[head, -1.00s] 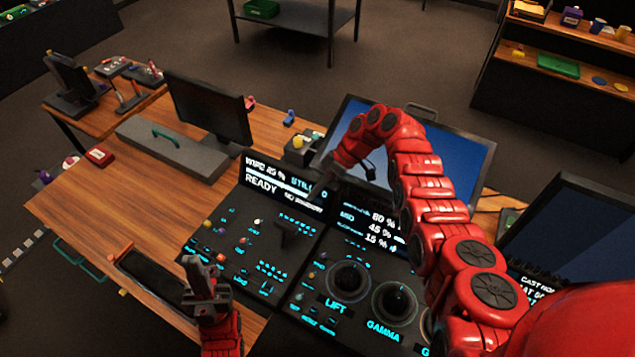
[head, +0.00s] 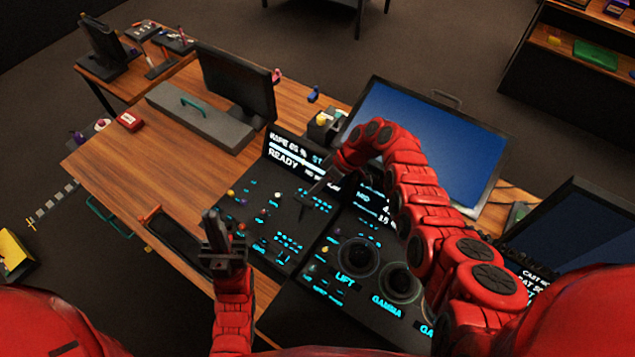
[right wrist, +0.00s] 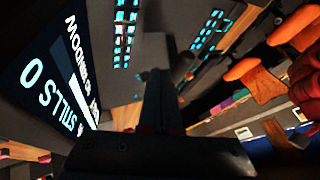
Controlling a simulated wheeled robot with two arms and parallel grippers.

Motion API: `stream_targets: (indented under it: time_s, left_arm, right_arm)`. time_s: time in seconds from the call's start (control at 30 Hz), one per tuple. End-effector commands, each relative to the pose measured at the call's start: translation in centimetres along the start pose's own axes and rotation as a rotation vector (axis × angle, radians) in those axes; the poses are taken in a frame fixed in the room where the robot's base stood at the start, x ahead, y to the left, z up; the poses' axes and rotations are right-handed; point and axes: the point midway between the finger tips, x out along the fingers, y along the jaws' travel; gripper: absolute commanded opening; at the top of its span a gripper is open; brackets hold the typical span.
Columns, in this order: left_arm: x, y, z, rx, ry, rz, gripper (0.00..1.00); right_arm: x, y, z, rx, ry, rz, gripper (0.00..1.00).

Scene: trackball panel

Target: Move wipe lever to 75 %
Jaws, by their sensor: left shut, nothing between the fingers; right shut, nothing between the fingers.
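The control panel (head: 262,238) holds the wipe section, with glowing cyan marks and small knobs. Its display (head: 292,160) shows a WIPE percentage that looks like 65 % but is blurred, above READY. My right gripper (head: 312,192) is shut and points down at the wipe section, close to the dark wipe lever (head: 303,208). In the right wrist view the shut fingers (right wrist: 160,90) stand close to a dark rounded piece (right wrist: 183,66), likely the lever's handle; contact is unclear. My left gripper (head: 222,228) is shut and empty, pointing up in front of the panel's left edge.
The LIFT (head: 357,257) and GAMMA (head: 401,283) trackballs lie right of the wipe section. A large blue monitor (head: 425,140) stands behind my right arm. A grey case (head: 200,117) and a red box (head: 130,121) sit on the wooden desk, whose left part (head: 125,175) is clear.

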Motion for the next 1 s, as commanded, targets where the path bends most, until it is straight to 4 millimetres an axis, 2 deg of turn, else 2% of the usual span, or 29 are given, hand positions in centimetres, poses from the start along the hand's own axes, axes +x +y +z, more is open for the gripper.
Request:
stream_targets:
  time_s: [0.47,0.8,1.0]
  left_arm:
    - [0.1,0.0,0.0,0.000,0.000,0.000,0.00]
    - [0.5,0.0,-0.1,0.000,0.000,0.000,0.00]
    - [0.5,0.0,-0.1,0.000,0.000,0.000,0.00]
  right_arm:
    - [0.0,-0.1,-0.1,-0.001,0.001,0.002,0.00]
    - [0.4,-1.7,-0.3,-0.001,0.001,0.002,0.00]
    - [0.3,-1.8,-0.3,-0.001,0.001,0.004,0.00]
